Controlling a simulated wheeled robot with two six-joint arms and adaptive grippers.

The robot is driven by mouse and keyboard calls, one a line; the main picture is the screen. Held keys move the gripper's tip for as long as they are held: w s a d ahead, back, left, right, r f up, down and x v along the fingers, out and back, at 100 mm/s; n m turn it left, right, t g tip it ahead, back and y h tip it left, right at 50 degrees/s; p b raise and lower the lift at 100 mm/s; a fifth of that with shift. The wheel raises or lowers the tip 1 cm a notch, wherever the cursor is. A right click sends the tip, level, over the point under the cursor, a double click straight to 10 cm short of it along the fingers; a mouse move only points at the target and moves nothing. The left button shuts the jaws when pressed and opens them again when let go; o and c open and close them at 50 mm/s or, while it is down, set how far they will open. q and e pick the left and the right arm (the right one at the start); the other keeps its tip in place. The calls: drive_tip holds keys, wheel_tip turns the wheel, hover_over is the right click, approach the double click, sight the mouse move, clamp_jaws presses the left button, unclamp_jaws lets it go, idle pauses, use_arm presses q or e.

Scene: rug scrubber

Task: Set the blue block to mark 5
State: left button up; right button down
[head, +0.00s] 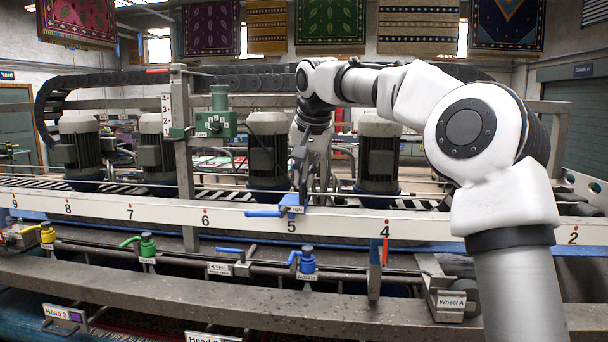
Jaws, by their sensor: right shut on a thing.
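The blue block (291,205) sits at the top edge of the white numbered rail (345,222), directly above the numeral 5. It has a small label on its front and a blue lever (262,214) sticking out to the left. My right gripper (302,192) reaches down from above and is shut on the blue block at its upper right side. The fingertips partly hide the block's back. My left gripper is not in view.
Several grey motors (268,145) stand behind the rail. A green box (215,124) is on a post to the left. Below the rail are a blue valve (307,262), a green valve (147,245) and a red pointer (385,250) under 4.

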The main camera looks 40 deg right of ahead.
drive_tip(key=c, duration=1.2)
unclamp_jaws()
drive_tip(key=shift+s+d, duration=0.25)
drive_tip(key=shift+s, duration=0.1)
drive_tip(key=shift+r, duration=0.45)
drive_tip(key=v, duration=1.1)
drive_tip(key=shift+s, duration=0.25)
